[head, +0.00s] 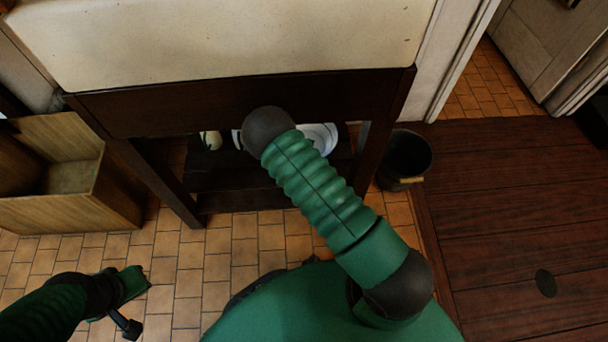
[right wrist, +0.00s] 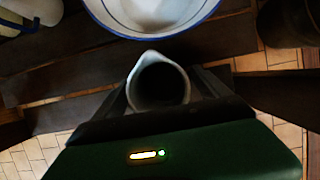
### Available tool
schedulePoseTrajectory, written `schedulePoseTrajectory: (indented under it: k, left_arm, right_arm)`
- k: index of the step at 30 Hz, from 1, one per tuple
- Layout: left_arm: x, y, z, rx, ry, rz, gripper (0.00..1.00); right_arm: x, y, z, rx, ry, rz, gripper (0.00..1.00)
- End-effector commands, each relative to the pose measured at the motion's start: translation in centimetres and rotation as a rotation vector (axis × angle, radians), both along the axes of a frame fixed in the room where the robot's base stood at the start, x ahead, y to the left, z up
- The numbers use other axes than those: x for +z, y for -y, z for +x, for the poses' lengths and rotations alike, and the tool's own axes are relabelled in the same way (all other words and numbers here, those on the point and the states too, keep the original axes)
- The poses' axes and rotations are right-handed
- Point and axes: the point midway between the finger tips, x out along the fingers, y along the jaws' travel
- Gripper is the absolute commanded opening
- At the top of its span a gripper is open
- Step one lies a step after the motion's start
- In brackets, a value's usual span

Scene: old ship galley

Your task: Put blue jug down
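The jug (right wrist: 145,62) is in the right wrist view, seen from above, with a pale rim, a pointed spout and a dark inside. No blue shows clearly on it. My right gripper (right wrist: 160,92) has a dark finger on each side of the jug and is shut on it. In the head view my right arm reaches under the sink, and the gripper and jug are hidden there. I cannot tell whether the jug's base touches the slatted shelf (head: 240,200). My left gripper (head: 128,302) is low over the tiles at the left; its finger opening is unclear.
A white bowl with a blue rim (right wrist: 150,31) stands just beyond the jug. A pale object (head: 211,140) is on the shelf at the left. A dark bucket (head: 405,160) stands right of the sink frame (head: 240,103). A wooden box (head: 95,195) is at the left.

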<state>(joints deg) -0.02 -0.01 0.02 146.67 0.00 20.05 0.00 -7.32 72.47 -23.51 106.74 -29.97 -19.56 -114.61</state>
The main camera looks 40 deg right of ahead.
Motion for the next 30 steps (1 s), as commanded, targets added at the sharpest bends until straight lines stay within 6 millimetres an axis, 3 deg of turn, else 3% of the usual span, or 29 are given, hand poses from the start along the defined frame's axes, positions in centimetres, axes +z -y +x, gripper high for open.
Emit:
schedulePoseTrajectory:
  k: [8, 11, 21, 25, 30]
  left_arm:
    - [0.2, 0.0, 0.0, 0.001, 0.0, 0.0, 0.0]
    - [1.1, 0.0, 0.0, 0.001, 0.0, 0.0, 0.0]
    - [5.5, 0.0, 0.0, 0.001, 0.0, 0.0, 0.0]
    - [6.1, 0.0, 0.0, 0.001, 0.0, 0.0, 0.0]
    - [6.1, 0.0, 0.0, 0.001, 0.0, 0.0, 0.0]
  right_arm:
    - [0.3, 0.0, 0.0, -0.001, 0.0, 0.0, 0.85]
    - [1.7, -0.3, -0.3, 0.002, 0.0, 0.0, 0.85]
    - [9.7, -1.9, -3.1, 0.001, 0.0, 0.0, 0.85]
    - [11.1, -2.3, -3.7, 0.001, -0.001, 0.0, 0.85]
    - [11.4, -2.4, -3.9, 0.0, -0.001, 0.001, 0.85]
